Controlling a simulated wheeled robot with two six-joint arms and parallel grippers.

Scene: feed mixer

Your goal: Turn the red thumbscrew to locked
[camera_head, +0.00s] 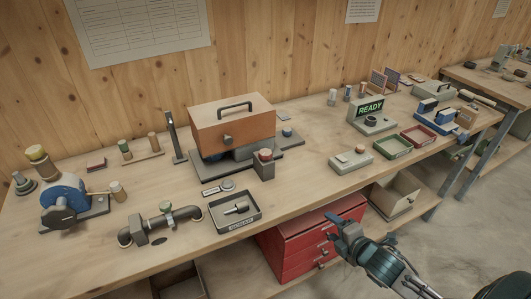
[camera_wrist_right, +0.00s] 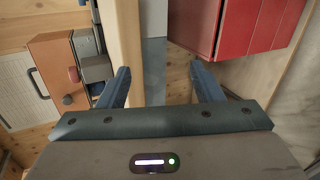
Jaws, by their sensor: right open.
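A small red knob (camera_head: 265,154), which looks like the red thumbscrew, sits on top of a dark grey block (camera_head: 264,170) in front of the orange-brown box. My right gripper (camera_head: 338,230) is open and empty, in front of the bench edge, right of and nearer than the knob. Its two blue fingers (camera_wrist_right: 160,80) stand wide apart in the wrist view. My left gripper is not in view.
The orange-brown box (camera_head: 232,125) with a handle stands behind the knob. A dark tray (camera_head: 255,219) lies in front. A red drawer cabinet (camera_head: 290,250) is under the bench, close to my right gripper. A READY display (camera_head: 370,108) stands farther right. Bare bench lies between.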

